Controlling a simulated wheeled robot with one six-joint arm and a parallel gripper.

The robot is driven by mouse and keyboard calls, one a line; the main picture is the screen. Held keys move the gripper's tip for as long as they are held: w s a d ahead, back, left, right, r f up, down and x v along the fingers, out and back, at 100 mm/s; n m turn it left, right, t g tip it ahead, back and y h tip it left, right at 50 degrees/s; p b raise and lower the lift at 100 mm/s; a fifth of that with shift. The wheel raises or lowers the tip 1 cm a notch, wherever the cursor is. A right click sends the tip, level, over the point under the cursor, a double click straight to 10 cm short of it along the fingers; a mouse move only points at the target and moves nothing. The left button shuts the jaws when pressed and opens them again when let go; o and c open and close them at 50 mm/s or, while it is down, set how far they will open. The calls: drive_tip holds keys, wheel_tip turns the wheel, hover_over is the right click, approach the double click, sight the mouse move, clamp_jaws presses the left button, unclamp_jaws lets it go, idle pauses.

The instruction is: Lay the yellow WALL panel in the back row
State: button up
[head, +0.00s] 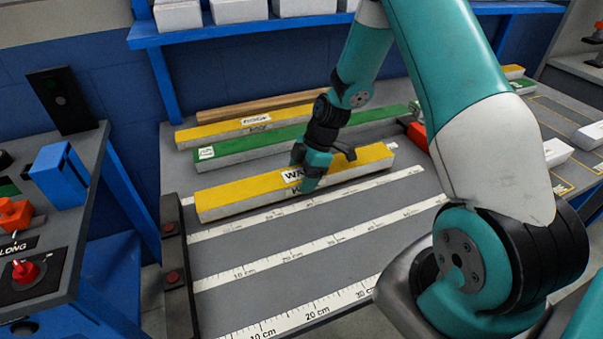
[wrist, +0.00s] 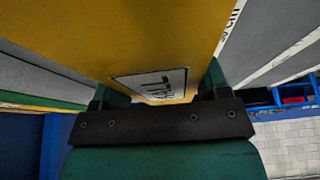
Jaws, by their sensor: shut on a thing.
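The yellow WALL panel (head: 237,196) is a long yellow-topped bar with a grey side and a white label, in the front of the panel group in the head view. My gripper (head: 311,175) is shut across its middle, at the label. In the wrist view the yellow panel (wrist: 150,30) fills the upper middle, and its label lies between my gripper's fingers (wrist: 160,92). I cannot tell whether the panel touches the table. Behind it lie a green panel (head: 240,143) with a white label, then another yellow panel (head: 215,130) labelled ROOF, partly hidden by my arm.
A brown wooden strip (head: 260,105) lies at the back of the grey table (head: 215,265). White rulers (head: 320,240) cross its front, which is otherwise clear. A red block (head: 418,135) is at the right. A side desk (head: 85,215) with a red knob stands left.

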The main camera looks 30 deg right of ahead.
drive_tip(key=shift+f+b, duration=0.3)
drive_tip(key=shift+f, duration=0.1)
idle(0.3)
drive_tip(key=o, duration=1.1)
drive_tip(key=shift+o, duration=0.2)
drive_tip(key=v, duration=1.7)
drive_tip(key=shift+r, duration=0.25)
drive_tip(key=s+a+r+m+p, duration=0.1)
drive_tip(key=s+a+r+m, duration=0.15)
drive_tip(key=a+r, duration=0.4)
drive_tip(key=s+a+r+m+p, duration=0.1)
drive_tip(key=s+a+r+m, duration=0.2)
drive_tip(key=s+a, duration=0.5)
drive_tip(key=s+a+r+m+g+p, duration=0.1)
drive_tip(key=s+a+r+m, duration=0.1)
drive_tip(key=s+a, duration=0.7)
drive_tip(key=s+m, duration=0.1)
drive_tip(key=s, duration=0.2)
drive_tip(key=shift+a+r, duration=0.3)
drive_tip(key=shift+r, duration=0.05)
